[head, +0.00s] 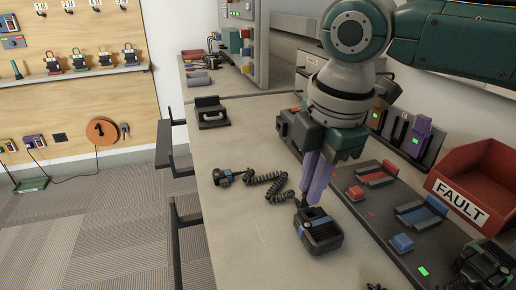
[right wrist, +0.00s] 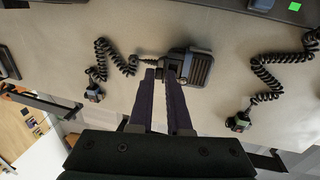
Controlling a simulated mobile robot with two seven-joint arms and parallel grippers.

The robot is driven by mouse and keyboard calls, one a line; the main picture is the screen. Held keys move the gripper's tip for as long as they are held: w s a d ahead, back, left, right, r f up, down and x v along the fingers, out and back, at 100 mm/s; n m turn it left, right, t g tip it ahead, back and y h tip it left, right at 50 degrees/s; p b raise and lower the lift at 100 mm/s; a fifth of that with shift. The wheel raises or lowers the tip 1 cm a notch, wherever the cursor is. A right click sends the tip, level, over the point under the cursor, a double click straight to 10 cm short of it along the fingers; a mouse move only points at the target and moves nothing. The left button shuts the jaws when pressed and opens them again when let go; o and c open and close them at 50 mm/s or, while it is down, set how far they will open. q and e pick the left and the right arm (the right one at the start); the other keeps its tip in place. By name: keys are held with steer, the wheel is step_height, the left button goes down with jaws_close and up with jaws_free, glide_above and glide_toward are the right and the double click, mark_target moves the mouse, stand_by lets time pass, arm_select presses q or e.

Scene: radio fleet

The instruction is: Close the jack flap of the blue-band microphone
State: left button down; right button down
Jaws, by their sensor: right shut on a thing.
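The blue-band microphone (head: 322,238) is a black box with a ribbed face and a blue band, lying on the grey bench. In the right wrist view it shows beyond the fingers (right wrist: 200,70). A coiled black cord (head: 268,178) runs from its end to a small blue-marked plug piece (head: 223,177). My right gripper (head: 305,203) points down at the microphone's cord-side end; its purple-grey fingers also show in the right wrist view (right wrist: 161,75). It is shut on a small part there. The jack flap is too small and too covered to make out clearly. My left gripper is not in view.
A dark rack with red and blue cradles (head: 375,173) and a red FAULT bin (head: 478,180) stand to the right. A green-marked unit (head: 488,265) sits at the lower right. The bench's left side is mostly clear.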

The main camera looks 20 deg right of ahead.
stand_by(0.8)
steer(key=shift+p, duration=0.3)
steer(key=s+t+p, duration=0.1)
steer(key=t+p, duration=0.1)
steer(key=p, duration=0.1)
steer(key=shift+s+r+p, duration=0.1)
steer(key=shift+r+p, duration=0.05)
steer(key=shift+p, duration=0.15)
steer(key=shift+s+f+t+p, duration=0.3)
steer(key=shift+t+p, duration=0.25)
steer(key=shift+t, duration=0.25)
steer(key=shift+s+f+t, duration=0.35)
steer(key=shift+s+t, duration=0.05)
steer(key=shift+t, duration=0.6)
steer(key=shift+s+d+f+t, duration=0.1)
steer(key=shift+s+t, duration=0.05)
steer(key=shift+t, duration=0.45)
